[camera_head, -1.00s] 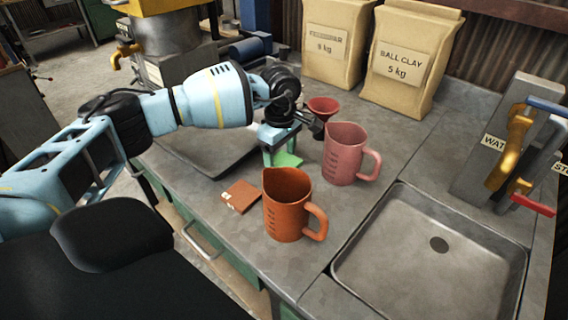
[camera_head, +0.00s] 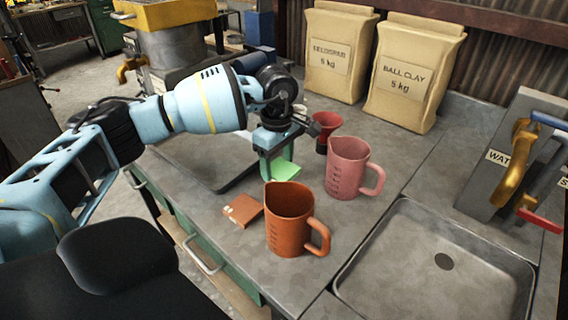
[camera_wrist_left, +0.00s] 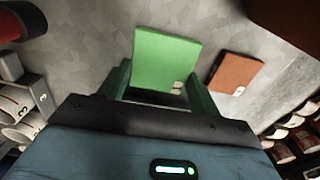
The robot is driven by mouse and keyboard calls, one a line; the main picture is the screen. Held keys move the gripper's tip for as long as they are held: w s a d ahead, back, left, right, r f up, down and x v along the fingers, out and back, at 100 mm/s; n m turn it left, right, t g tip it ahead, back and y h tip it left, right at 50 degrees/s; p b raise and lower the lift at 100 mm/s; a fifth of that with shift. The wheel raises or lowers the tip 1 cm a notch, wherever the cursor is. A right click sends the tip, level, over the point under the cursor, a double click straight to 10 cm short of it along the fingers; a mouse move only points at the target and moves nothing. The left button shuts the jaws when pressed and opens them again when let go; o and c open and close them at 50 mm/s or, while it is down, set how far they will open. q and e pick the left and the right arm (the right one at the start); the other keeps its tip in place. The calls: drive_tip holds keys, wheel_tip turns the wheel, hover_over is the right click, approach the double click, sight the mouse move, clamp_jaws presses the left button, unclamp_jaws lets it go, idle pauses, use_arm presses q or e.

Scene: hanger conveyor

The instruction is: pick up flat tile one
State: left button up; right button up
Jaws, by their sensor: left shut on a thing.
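A green flat tile (camera_head: 285,171) is between the fingers of my left gripper (camera_head: 279,164) on the counter's left part. In the left wrist view the green tile (camera_wrist_left: 165,60) extends out past the fingers (camera_wrist_left: 160,88), which are shut on its near part. It has a small pale label at one corner, too small to read. I cannot tell whether it still touches the counter. A brown-orange flat tile (camera_head: 242,210) lies on the counter nearby, also with a pale label; it shows in the left wrist view (camera_wrist_left: 234,73) too. My right gripper is not in view.
An orange jug (camera_head: 288,222) and a pink jug (camera_head: 346,170) stand close to the right of the gripper. A red funnel-shaped cup (camera_head: 325,128) is behind it. A sink (camera_head: 440,285) is at right. Two clay bags (camera_head: 413,80) stand at the back.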

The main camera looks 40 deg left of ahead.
use_arm(q)
drive_tip(key=s, duration=0.4)
drive_tip(key=s+a, duration=0.1)
drive_tip(key=s, duration=0.3)
drive_tip(key=s+r, duration=0.1)
drive_tip(key=s, duration=0.3)
drive_tip(key=shift+s+a+r+b, duration=0.1)
drive_tip(key=shift+s+a+b, duration=0.2)
drive_tip(key=shift+s+b, duration=0.1)
drive_tip(key=shift+s+r, duration=0.1)
drive_tip(key=shift+s, duration=0.45)
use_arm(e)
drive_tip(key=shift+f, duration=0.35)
